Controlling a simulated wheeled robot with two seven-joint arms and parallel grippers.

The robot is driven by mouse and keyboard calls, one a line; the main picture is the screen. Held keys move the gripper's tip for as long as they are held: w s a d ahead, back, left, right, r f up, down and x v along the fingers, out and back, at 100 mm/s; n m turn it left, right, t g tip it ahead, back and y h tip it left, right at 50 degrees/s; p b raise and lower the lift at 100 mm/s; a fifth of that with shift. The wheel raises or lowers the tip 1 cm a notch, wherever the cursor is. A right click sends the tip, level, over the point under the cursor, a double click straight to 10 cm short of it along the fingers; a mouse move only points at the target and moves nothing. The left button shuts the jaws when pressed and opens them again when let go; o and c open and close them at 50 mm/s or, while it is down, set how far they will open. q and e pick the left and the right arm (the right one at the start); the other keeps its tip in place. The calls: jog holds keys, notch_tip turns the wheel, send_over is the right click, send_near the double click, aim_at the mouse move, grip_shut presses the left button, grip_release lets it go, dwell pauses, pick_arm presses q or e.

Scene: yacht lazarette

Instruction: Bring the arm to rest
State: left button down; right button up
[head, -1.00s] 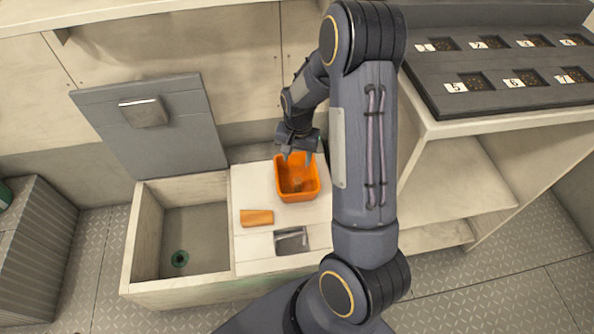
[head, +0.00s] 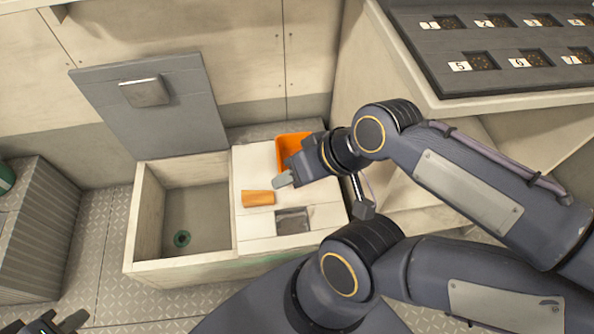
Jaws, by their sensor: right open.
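My right arm comes in from the right, bent at the elbow. Its gripper (head: 287,180) is open and empty over the white top, in front of the orange bin (head: 289,149) and above and right of the orange block (head: 258,198). The arm hides the right part of the bin. My left gripper (head: 48,324) shows only in part at the bottom left corner, and whether it is open cannot be made out.
A recess (head: 293,221) is in the white top. A numbered dark panel (head: 490,88) is at the upper right. Patterned floor (head: 120,270) is free at the left.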

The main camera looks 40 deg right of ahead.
notch_tip(320, 180, up, 28)
jog(key=p, duration=2.8)
